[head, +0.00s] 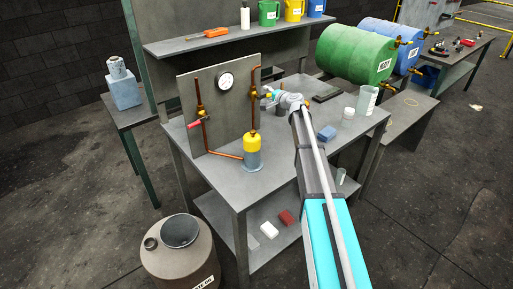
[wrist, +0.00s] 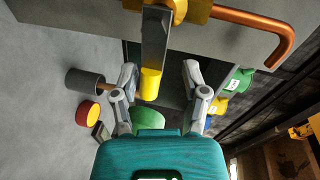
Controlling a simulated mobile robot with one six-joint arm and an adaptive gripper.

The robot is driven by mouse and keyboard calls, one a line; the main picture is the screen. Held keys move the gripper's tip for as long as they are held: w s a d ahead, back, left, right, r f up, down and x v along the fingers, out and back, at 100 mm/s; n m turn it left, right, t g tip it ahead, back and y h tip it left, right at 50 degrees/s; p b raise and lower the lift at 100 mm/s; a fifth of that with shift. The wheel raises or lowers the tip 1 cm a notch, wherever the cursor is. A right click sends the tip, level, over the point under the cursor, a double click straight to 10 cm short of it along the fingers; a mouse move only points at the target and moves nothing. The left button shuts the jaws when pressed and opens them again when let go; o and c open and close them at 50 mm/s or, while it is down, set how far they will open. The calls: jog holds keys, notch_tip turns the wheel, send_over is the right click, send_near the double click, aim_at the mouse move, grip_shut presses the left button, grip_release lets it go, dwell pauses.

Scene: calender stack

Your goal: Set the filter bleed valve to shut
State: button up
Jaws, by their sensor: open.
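A valve with a grey lever (wrist: 155,40) and a yellow grip (wrist: 151,84) sits on a brass body (wrist: 185,10) in the wrist view. The grip hangs between my finger pads with a gap on both sides. My gripper (wrist: 160,71) is open and holds nothing. In the head view my gripper (head: 272,97) is by the right pipe of the upright grey panel (head: 226,125) and hides part of the valve there. A yellow-topped filter (head: 253,150) stands below that pipe. No label naming the valve is readable.
A red-handled valve (head: 194,124) is on the left pipe, and a gauge (head: 226,80) is between the pipes. The bench's front is mostly clear.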

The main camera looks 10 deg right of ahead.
jog(key=n, duration=0.1)
jog(key=r+n, duration=0.1)
jog(key=shift+s+a+r+n, duration=0.1)
jog(key=shift+s+a+n, duration=0.05)
jog(key=shift+n, duration=0.15)
jog(key=shift+s+a+r+n+t+h+p, duration=0.1)
jog(key=shift+a+r+n+t+h+p, duration=0.15)
jog(key=shift+n, duration=0.45)
jog(key=shift+s+a+r+n+t+h+p, duration=0.1)
jog(key=shift+r+n+t+h, duration=0.2)
jog(key=shift+n, duration=0.4)
jog(key=s+d+r+n+t, duration=0.15)
jog(key=s+n, duration=0.55)
jog(key=s, duration=0.7)
jog(key=s+a+f+n+g+y+b, duration=0.2)
jog(key=s+a+f+n+g, duration=0.2)
jog(key=s+a+f+g, duration=0.4)
jog(key=shift+s+a+f+g, duration=0.3)
jog(key=shift+s+a+f, duration=0.7)
jog(key=shift+s+f, duration=1.15)
jog(key=shift+s+r, duration=0.35)
jog(key=shift+r, duration=0.15)
